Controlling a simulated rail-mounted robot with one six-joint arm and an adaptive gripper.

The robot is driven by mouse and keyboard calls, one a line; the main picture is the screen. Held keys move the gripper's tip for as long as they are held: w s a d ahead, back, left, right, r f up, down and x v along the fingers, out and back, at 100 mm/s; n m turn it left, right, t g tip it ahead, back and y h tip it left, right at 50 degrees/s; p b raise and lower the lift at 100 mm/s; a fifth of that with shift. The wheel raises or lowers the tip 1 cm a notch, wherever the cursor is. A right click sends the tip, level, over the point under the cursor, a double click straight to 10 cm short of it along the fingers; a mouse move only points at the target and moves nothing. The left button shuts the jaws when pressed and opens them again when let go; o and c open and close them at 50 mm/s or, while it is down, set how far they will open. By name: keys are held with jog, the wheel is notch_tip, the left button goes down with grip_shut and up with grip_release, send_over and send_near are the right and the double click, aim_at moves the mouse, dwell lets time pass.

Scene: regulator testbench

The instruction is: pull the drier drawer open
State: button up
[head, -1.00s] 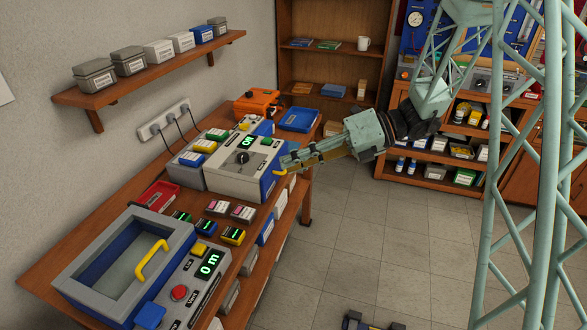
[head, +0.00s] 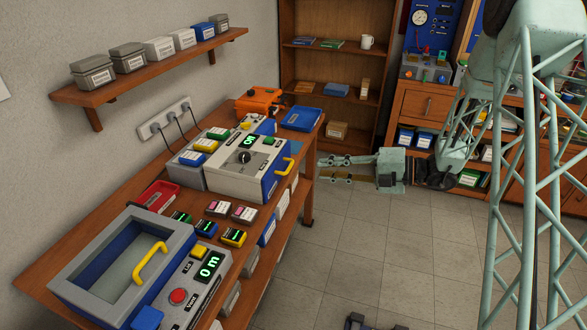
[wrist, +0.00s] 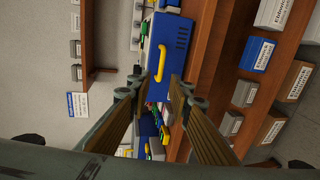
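The drier appears to be the white and blue box on the bench (head: 235,168), with a dial and a green display on top. A yellow handle (head: 289,166) is on its blue front, which looks closed. In the wrist view the blue front (wrist: 178,35) and the yellow handle (wrist: 160,60) lie ahead, between and beyond the fingertips. My gripper (head: 322,170) is open and empty, to the right of the handle and clear of it, fingers pointing left towards the bench. Its two fingers (wrist: 160,90) are wide apart in the wrist view.
Small boxes, a red tray (head: 157,197) and a blue tray (head: 301,119) are on the bench (head: 95,218).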

aim_at(289, 166)
jog(key=shift+w+d+f, duration=0.1)
jog(key=shift+f, duration=0.05)
dwell(0.4)
jog(key=shift+b+x, duration=1.5)
jog(key=shift+x, duration=5.4)
jog(key=shift+c, duration=0.5)
grip_shut()
